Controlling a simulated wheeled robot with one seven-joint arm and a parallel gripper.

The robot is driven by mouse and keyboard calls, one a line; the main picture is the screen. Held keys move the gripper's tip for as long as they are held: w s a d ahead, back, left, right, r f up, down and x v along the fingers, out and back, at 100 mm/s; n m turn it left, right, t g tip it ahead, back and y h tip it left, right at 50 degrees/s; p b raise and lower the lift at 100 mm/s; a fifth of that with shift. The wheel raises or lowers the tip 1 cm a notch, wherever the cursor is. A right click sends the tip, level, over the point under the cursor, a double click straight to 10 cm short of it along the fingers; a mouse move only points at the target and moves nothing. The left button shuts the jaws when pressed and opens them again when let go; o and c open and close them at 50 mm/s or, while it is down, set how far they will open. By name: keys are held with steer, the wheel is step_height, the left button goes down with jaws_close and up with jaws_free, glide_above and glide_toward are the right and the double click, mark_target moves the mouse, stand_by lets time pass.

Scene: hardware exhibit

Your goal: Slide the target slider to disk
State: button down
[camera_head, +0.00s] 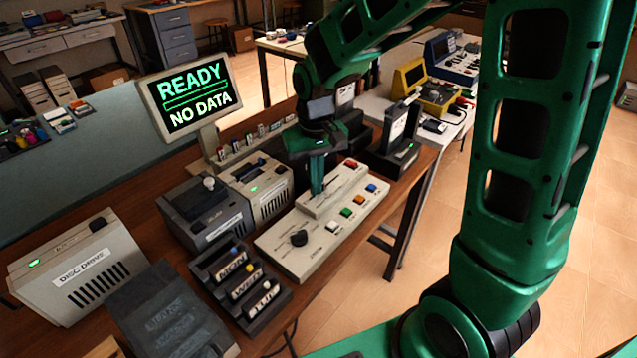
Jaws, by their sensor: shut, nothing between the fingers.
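The control console (285,246) is a cream panel on the wooden bench, with a black knob, coloured buttons and a raised block (345,180) along its back. My gripper (317,188) points down, shut and empty, with its fingertips at the left part of this block. A slider handle cannot be made out there; the gripper may hide it. Whether the fingers touch the block is unclear. Any "disk" marking on the console is too small to read. A unit labelled as a disc drive (75,268) stands at the far left of the bench.
A monitor (190,95) reading "READY NO DATA" stands behind. A black device (398,150) stands to the right. The bench's front right edge is near the console.

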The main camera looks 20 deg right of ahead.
steer(key=shift+w+d, duration=0.3)
steer(key=shift+d, duration=0.25)
steer(key=shift+w+d, duration=0.25)
steer(key=shift+d, duration=0.25)
steer(key=shift+s+a, duration=0.1)
steer(key=shift+a, duration=0.15)
stand_by(0.8)
steer(key=shift+r, duration=3.5)
steer(key=shift+s+d, duration=0.15)
steer(key=shift+d, duration=0.15)
steer(key=s+d+r+m, duration=0.2)
steer(key=s+d+m, duration=0.1)
steer(key=s+d, duration=0.7)
steer(key=s+d+m, duration=0.1)
steer(key=s+d, duration=0.2)
steer(key=s, duration=0.4)
steer(key=s+d+f+m, duration=0.1)
steer(key=s+d, duration=0.3)
steer(key=s, duration=0.4)
steer(key=shift+d+f+m, duration=0.15)
steer(key=shift+d+m, duration=0.1)
steer(key=shift+m, duration=0.35)
